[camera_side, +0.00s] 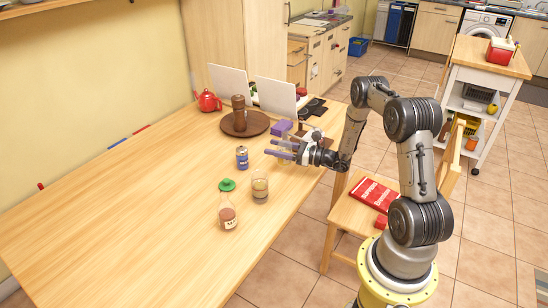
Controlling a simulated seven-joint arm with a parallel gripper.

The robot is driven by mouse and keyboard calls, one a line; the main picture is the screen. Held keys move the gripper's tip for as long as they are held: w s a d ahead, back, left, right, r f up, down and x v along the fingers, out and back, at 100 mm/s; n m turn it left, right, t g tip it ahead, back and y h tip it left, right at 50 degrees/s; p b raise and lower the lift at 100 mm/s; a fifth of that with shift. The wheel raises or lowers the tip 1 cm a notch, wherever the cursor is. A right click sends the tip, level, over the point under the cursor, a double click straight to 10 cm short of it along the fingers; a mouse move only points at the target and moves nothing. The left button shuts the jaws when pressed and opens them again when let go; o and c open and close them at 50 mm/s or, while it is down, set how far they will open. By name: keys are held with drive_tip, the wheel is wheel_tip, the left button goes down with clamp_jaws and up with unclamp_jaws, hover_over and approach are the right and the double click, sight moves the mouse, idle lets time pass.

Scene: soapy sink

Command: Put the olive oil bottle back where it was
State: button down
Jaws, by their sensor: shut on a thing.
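My gripper (281,150) is over the right edge of the table, with its two purple fingers pointing left. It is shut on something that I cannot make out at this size. A purple block (282,128) shows just behind the fingers. No other bottle is clearly identifiable.
A blue can (242,157) and a glass (260,187) stand near the gripper. A round brown tray (262,124) holds a brown mill (239,113). A red teapot (208,101) is at the back. The table's left half (110,225) is mostly clear. A chair (350,213) stands at the right, bearing a red book (367,194).

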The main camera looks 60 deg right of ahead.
drive_tip(key=shift+w+d+f, duration=0.2)
drive_tip(key=shift+w+f, duration=0.2)
drive_tip(key=shift+f, duration=0.05)
drive_tip(key=shift+w+d+f, duration=0.1)
drive_tip(key=shift+f, duration=0.8)
drive_tip(key=shift+w+d+f, duration=0.1)
drive_tip(key=shift+f, duration=0.8)
drive_tip(key=shift+c, duration=0.8)
unclamp_jaws()
drive_tip(key=shift+f, duration=0.15)
drive_tip(key=v, duration=0.7)
drive_tip(key=shift+s, duration=0.3)
drive_tip(key=shift+r, duration=0.2)
